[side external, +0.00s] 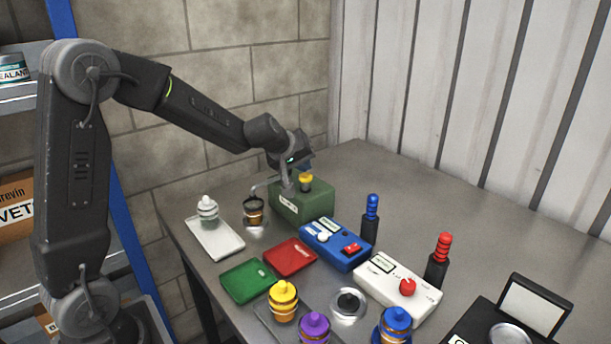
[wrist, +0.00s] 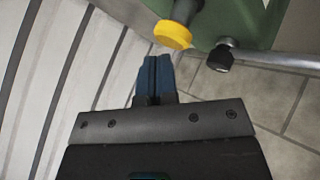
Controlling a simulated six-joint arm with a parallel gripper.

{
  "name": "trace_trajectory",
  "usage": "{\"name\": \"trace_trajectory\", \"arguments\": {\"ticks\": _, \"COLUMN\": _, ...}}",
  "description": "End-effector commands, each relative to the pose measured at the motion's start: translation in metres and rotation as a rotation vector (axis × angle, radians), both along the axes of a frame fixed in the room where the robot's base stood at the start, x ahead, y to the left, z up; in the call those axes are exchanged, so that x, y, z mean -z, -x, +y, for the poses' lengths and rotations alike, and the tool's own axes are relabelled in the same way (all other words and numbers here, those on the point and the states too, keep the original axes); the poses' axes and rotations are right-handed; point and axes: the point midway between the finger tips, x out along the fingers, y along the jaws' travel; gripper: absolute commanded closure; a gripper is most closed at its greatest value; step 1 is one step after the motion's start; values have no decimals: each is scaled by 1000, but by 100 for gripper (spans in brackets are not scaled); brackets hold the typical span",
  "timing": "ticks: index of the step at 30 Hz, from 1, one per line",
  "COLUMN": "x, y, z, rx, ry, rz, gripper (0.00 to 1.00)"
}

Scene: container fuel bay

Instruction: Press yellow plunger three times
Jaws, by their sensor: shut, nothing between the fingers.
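The yellow plunger (side external: 306,179) stands on top of the green box (side external: 300,206) at the back of the table. In the wrist view the yellow plunger cap (wrist: 172,35) on its dark stem is just beyond my fingertips, with part of the green box (wrist: 265,22) behind it. My gripper (side external: 303,164) is above the plunger in the side view. Its blue fingers (wrist: 155,62) are closed together and empty. I cannot tell whether the fingertips touch the cap; a small gap seems to show in the wrist view.
A metal spout (side external: 265,186) extends from the green box over a small jar (side external: 253,211). A white tray (side external: 222,244) with a white-capped bottle is at left. Red (side external: 290,257) and green (side external: 248,281) trays, a blue switch box (side external: 336,246) and a white control box (side external: 398,290) stand in front.

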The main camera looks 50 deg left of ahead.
Motion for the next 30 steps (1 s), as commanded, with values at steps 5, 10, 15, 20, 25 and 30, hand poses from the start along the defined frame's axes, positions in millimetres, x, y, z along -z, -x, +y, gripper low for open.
{"name": "trace_trajectory", "arguments": {"ticks": 5, "x": -5, "y": -1, "z": 0, "rx": 2, "ry": -1, "rz": -3, "gripper": 100}}
{"name": "trace_trajectory", "arguments": {"ticks": 10, "x": -9, "y": 0, "z": 0, "rx": 0, "ry": 0, "rz": 0, "gripper": 100}}
{"name": "trace_trajectory", "arguments": {"ticks": 15, "x": -9, "y": 0, "z": 0, "rx": 0, "ry": 0, "rz": 0, "gripper": 100}}
{"name": "trace_trajectory", "arguments": {"ticks": 20, "x": -11, "y": 0, "z": 0, "rx": 0, "ry": 0, "rz": -1, "gripper": 100}}
{"name": "trace_trajectory", "arguments": {"ticks": 25, "x": -26, "y": -1, "z": 0, "rx": 3, "ry": -1, "rz": -6, "gripper": 100}}
{"name": "trace_trajectory", "arguments": {"ticks": 30, "x": -42, "y": -1, "z": 1, "rx": 0, "ry": -3, "rz": -4, "gripper": 100}}
